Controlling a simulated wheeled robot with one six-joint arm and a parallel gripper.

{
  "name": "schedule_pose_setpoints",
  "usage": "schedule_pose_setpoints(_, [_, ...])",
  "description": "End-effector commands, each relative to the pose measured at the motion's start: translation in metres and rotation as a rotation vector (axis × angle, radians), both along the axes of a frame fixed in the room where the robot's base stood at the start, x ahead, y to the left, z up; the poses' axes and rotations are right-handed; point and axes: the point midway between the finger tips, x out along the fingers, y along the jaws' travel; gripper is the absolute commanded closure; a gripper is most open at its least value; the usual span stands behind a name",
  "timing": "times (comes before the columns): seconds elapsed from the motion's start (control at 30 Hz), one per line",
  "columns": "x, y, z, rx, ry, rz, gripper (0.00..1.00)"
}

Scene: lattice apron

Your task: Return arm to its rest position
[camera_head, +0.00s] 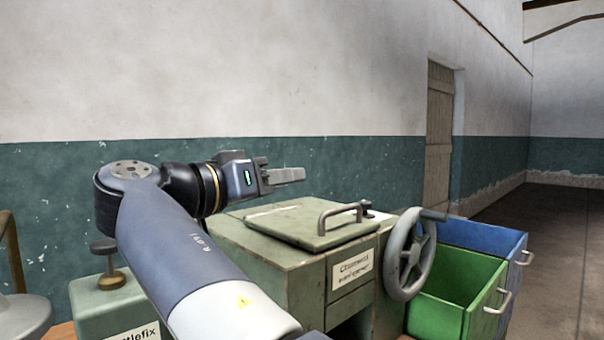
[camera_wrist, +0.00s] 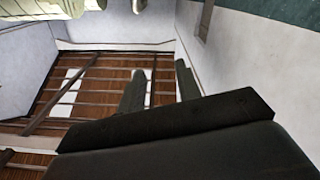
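My arm reaches up from the bottom of the head view and bends at a dark joint. My gripper (camera_head: 287,175) points to the right in the head view, above a green-grey cabinet with a lidded top (camera_head: 297,222). In the wrist view the two grey fingers of my gripper (camera_wrist: 159,88) stand apart with a gap between them. Nothing shows between them, so it is open and empty. The gripper looks clear of the lid, though the exact height cannot be told.
A grey handwheel (camera_head: 410,254) is on the cabinet's right side. A green bin (camera_head: 455,303) and a blue bin (camera_head: 487,240) stand right of it. A small green box with a knob (camera_head: 108,262) is at left. A wall (camera_head: 330,152) runs behind; open floor (camera_head: 560,250) lies right.

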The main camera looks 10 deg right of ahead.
Motion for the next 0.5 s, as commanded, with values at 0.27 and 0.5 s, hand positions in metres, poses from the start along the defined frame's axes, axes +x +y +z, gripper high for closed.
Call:
schedule_pose_setpoints(0.27, [-0.0096, 0.0144, 0.0001, 0.0, 0.0, 0.001, 0.68])
schedule_pose_setpoints(0.5, [-0.0095, 0.0142, 0.0, 0.0, 0.0, 0.0, 0.68])
